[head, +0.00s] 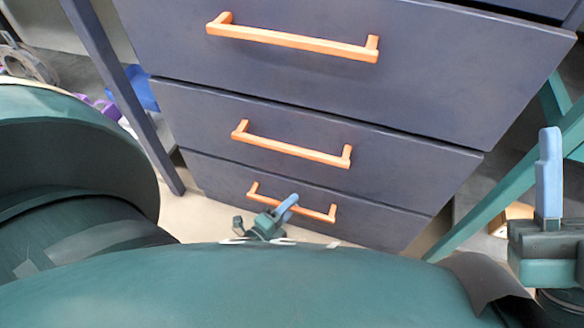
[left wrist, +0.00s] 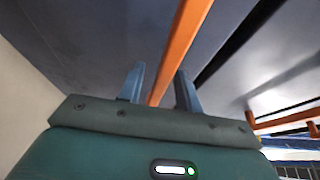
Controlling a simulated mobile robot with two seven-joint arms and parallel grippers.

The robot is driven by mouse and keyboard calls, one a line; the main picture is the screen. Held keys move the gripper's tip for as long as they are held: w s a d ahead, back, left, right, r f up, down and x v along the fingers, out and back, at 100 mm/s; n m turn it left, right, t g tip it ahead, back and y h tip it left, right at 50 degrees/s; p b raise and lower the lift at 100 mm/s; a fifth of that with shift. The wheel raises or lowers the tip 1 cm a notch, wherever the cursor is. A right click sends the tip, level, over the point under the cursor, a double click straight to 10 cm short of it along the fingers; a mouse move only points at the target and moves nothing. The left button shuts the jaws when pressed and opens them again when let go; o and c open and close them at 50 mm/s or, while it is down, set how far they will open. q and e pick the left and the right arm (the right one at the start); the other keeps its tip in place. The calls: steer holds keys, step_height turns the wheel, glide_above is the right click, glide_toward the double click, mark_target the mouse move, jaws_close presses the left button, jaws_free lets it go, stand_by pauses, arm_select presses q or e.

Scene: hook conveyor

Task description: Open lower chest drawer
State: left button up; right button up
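The dark blue-grey chest fills the upper middle of the head view. Its lowest visible drawer (head: 375,222) looks shut, flush with the chest front, and has an orange bar handle (head: 317,213). My left gripper (head: 290,200) is at the left-middle part of that handle. In the left wrist view, the two blue fingers of my left gripper (left wrist: 161,78) stand apart with the orange handle (left wrist: 180,50) running between them. I see a gap beside the bar, so the fingers look open. My right gripper (head: 549,180) is raised at the right edge, away from the chest, seen side-on.
Two more drawers with orange handles, the middle one (head: 290,150) and the upper one (head: 290,40), are above and look shut. A dark post (head: 115,80) stands left of the chest and a green slanted beam (head: 500,205) right. Pale floor (head: 215,205) shows below.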

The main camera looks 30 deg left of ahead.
arm_select(q)
jaws_close()
stand_by(0.4)
